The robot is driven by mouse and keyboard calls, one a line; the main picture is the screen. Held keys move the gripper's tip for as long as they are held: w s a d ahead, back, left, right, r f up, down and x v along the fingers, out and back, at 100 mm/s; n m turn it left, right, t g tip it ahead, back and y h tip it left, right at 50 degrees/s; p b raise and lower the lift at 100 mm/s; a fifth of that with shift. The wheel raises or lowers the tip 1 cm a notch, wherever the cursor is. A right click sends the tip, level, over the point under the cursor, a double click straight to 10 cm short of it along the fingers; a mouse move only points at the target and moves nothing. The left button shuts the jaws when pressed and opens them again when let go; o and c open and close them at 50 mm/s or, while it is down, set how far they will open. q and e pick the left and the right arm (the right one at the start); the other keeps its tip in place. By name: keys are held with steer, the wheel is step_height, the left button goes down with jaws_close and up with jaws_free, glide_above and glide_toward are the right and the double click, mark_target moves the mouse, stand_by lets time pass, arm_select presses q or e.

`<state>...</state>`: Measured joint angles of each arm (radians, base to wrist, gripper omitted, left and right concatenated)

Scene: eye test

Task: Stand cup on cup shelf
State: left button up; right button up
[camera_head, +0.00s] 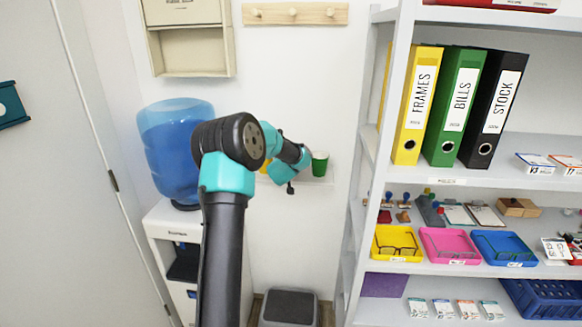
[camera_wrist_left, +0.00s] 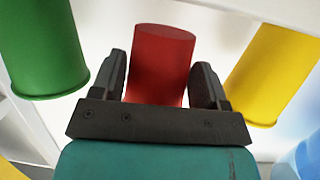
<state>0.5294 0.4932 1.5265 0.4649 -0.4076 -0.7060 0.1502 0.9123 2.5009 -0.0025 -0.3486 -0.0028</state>
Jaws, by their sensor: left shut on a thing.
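My left gripper (camera_wrist_left: 160,64) is shut on a red cup (camera_wrist_left: 162,58), with a finger on each side of it in the left wrist view. A green cup (camera_wrist_left: 45,45) is to the left of it there, and a yellow cup (camera_wrist_left: 275,70) to the right. In the head view, the green cup (camera_head: 320,164) stands upright on the small white cup shelf (camera_head: 318,181) on the wall. My left arm reaches to that shelf and hides the red cup. A bit of the yellow cup (camera_head: 264,168) shows behind the arm. I cannot tell whether the red cup touches the shelf. My right gripper is not in view.
A water cooler with a blue bottle (camera_head: 172,150) stands left of the cup shelf. A tall grey rack (camera_head: 375,160) with binders and trays stands to the right. A wooden peg rail (camera_head: 295,13) is above, and a grey bin (camera_head: 289,307) is below.

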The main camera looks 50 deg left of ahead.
arm_select(q)
steer(key=shift+f, duration=1)
steer(key=shift+f, duration=0.15)
steer(key=o, duration=0.9)
steer(key=shift+s+d+r, duration=0.1)
steer(key=shift+r, duration=0.1)
steer(key=v, duration=1.1)
steer(key=shift+s+d+r, duration=0.2)
steer(key=shift+s, duration=0.1)
